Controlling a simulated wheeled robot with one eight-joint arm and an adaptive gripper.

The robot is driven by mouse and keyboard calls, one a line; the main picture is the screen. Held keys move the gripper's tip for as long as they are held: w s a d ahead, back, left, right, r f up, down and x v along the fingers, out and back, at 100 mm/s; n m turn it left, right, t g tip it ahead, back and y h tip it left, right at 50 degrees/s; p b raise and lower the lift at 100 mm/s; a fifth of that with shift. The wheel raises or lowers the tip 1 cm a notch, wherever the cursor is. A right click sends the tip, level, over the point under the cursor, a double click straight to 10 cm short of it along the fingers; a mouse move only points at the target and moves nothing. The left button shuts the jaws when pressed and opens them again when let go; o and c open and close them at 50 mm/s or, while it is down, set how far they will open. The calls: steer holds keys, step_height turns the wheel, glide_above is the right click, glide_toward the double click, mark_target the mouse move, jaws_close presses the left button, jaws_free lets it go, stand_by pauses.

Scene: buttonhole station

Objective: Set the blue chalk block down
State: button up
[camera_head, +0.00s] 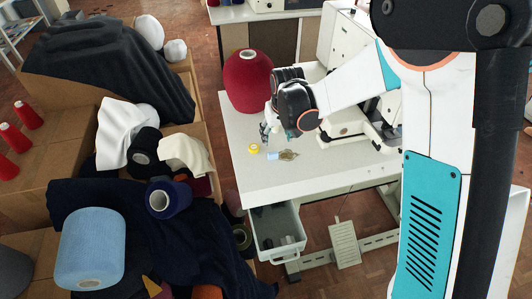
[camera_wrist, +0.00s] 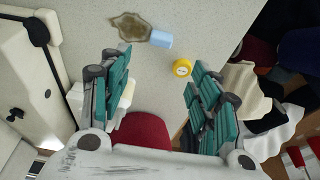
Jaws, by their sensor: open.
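The blue chalk block (camera_head: 272,155) is small and pale blue and lies on the white table top (camera_head: 300,178). In the wrist view the chalk (camera_wrist: 161,39) is beyond the fingertips, close beside an irregular brown-olive flat piece (camera_wrist: 130,27). My gripper (camera_head: 278,133) is above the table, just behind the chalk in the head view. In the wrist view my gripper (camera_wrist: 155,70) has its two teal-padded fingers wide apart, with nothing held between them.
A yellow round item (camera_wrist: 182,68) lies near the chalk. A large red cone (camera_head: 247,82) stands at the table's back left, and a white machine (camera_head: 350,122) is at the right. A grey drawer (camera_head: 278,232) hangs open below. Boxes with cloth and yarn crowd the left.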

steer(key=b, duration=0.2)
glide_above(273, 153)
steer(key=s, duration=0.2)
steer(key=x, duration=0.4)
steer(key=s+d+x, duration=0.1)
steer(key=x, duration=0.1)
steer(key=shift+f, duration=0.55)
steer(key=b+x, duration=0.2)
steer(key=x, duration=0.3)
steer(key=shift+f, duration=0.15)
steer(key=shift+s, duration=0.1)
steer(key=c, duration=1)
steer(key=shift+c, duration=0.2)
